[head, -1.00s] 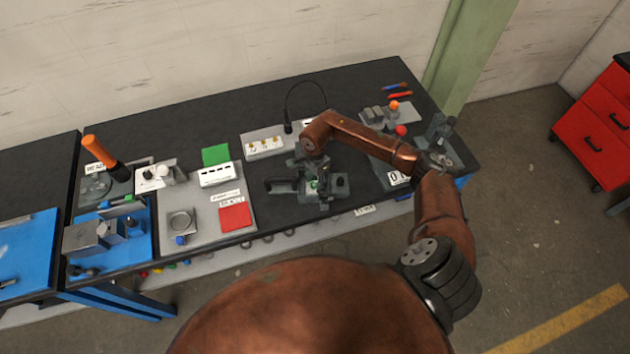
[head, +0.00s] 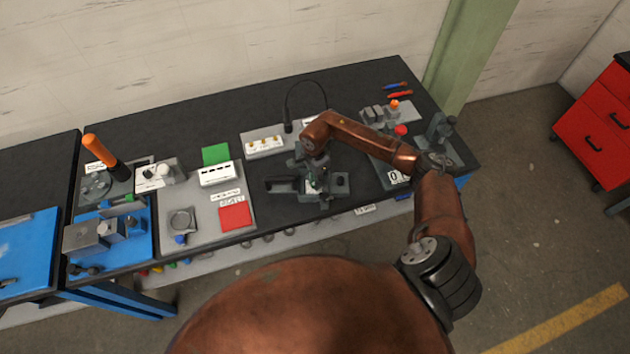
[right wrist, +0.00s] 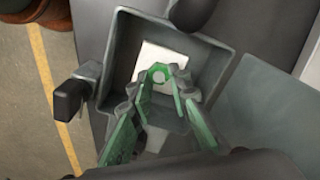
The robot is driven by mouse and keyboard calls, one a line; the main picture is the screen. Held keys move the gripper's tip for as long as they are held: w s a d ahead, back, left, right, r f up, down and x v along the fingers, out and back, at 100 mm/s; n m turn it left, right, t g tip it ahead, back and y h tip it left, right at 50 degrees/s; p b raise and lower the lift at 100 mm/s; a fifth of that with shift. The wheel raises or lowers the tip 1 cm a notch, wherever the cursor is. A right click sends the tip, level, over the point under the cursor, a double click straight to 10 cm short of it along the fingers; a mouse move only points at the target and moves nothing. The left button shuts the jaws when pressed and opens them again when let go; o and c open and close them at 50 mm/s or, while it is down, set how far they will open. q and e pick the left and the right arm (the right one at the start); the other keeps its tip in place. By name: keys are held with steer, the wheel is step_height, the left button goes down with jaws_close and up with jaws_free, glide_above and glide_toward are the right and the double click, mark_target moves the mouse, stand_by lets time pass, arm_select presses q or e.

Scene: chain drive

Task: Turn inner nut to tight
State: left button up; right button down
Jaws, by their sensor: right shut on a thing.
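My right gripper (head: 314,186) points down over the dark grey fixture (head: 283,186) near the front middle of the bench. In the right wrist view its green-padded fingers (right wrist: 163,84) are shut on a small greenish nut (right wrist: 159,72). The nut sits above a pale square plate inside the square grey tray (right wrist: 222,62) of the fixture. The fingers cover part of the nut, so how far it is seated cannot be told. My left gripper is in no view.
A grey board with a red square (head: 235,217) and a white block (head: 219,173) lies left of the fixture. A white-topped box (head: 265,146) stands behind it. A red-knobbed station (head: 401,131) is to the right. A dark handle (right wrist: 72,98) sticks out beside the tray.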

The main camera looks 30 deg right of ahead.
steer(key=shift+m, duration=0.3)
steer(key=shift+f+m+b, duration=0.1)
steer(key=shift+m+b, duration=0.55)
steer(key=shift+m, duration=0.25)
steer(key=m+b, duration=0.1)
steer(key=m, duration=0.1)
steer(key=shift+m, duration=0.3)
steer(key=m, duration=0.3)
steer(key=shift+s+b, duration=0.1)
steer(key=shift+b, duration=0.3)
steer(key=shift+m, duration=1.9)
steer(key=c, duration=1.8)
jaws_free()
steer(key=shift+a, duration=0.1)
